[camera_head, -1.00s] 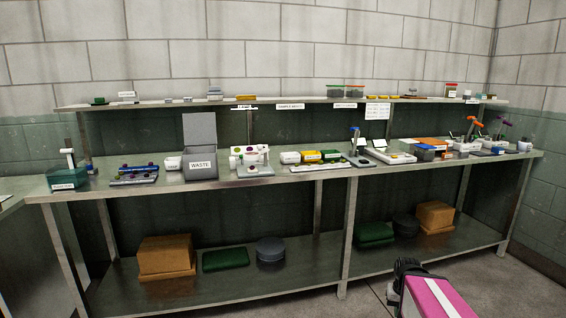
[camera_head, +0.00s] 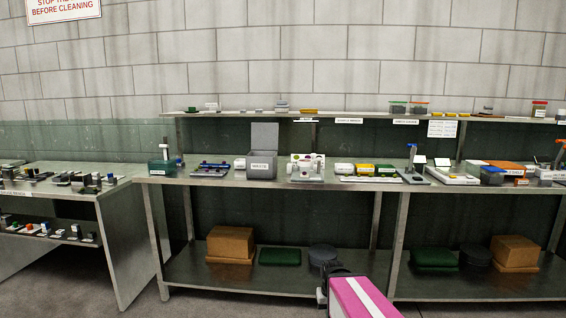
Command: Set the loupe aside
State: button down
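I cannot pick out the loupe with certainty; the things on the workbench (camera_head: 226,182) are small at this distance. A blue-topped upright stand (camera_head: 412,163) stands on the bench right of centre, and a green box (camera_head: 162,167) with a white-topped upright behind it is at its left end. My pink and white arm reaches in at the bottom, with a dark end (camera_head: 338,284) well below and in front of the bench top. Whether that end's fingers are open or shut does not show. It touches nothing on the bench.
A grey box labelled WASTE (camera_head: 261,165) stands left of centre on the bench. A narrow shelf (camera_head: 360,116) with small containers runs above. Brown boxes (camera_head: 231,245) and dark items sit on the lower shelf. Another bench (camera_head: 100,187) with small items is at left. Floor in front is clear.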

aim_at(302, 162)
jog(key=i+j+u, duration=0.2)
jog(key=u, duration=0.2)
jog(key=i+j+u, duration=0.25)
jog(key=u, duration=0.15)
